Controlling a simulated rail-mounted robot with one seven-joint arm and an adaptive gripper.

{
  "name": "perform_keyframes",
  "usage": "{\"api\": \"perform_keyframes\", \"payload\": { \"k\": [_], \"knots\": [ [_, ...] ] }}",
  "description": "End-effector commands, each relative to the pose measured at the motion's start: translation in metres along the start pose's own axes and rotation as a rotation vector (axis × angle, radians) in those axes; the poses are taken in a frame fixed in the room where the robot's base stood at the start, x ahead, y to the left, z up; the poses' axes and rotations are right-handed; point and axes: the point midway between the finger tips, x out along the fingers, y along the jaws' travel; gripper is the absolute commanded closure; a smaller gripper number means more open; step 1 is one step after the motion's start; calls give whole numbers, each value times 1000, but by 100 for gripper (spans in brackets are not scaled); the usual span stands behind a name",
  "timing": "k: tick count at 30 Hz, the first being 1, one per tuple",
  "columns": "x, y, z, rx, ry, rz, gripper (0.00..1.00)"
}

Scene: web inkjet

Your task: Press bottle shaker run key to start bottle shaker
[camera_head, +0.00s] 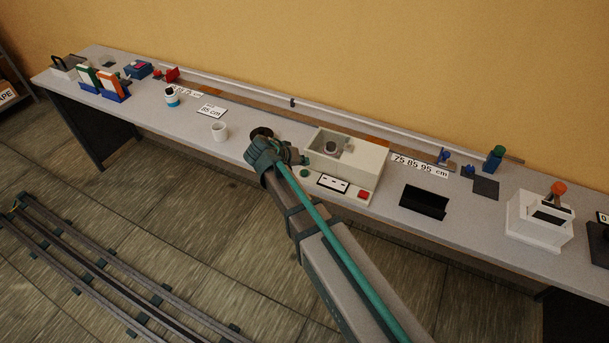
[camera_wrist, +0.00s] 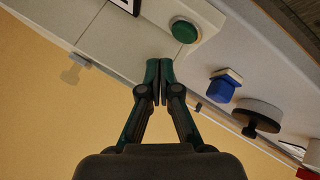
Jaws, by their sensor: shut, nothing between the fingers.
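The bottle shaker (camera_head: 372,158) is a cream box on the bench, with a recessed top holding a dark round part. Its sloped front carries a green key (camera_head: 304,173), a white display panel (camera_head: 333,183) and a red key (camera_head: 363,194). My gripper (camera_head: 298,158) is just left of the shaker, close to the green key.
A dark disc (camera_wrist: 257,115) and a blue block (camera_wrist: 221,88) lie beside the shaker. A dark tray (camera_head: 424,202) sits to the right. A long rail (camera_head: 250,94) runs along the bench's back.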

Motion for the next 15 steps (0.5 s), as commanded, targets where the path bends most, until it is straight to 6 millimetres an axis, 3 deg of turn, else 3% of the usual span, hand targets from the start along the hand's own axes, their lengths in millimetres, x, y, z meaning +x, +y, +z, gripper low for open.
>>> {"api": "perform_keyframes", "payload": {
  "k": [4, 15],
  "knots": [
    [10, -8, 7, 0, 1, 0, 100],
    [11, -8, 8, 0, 1, 0, 100]
  ]
}}
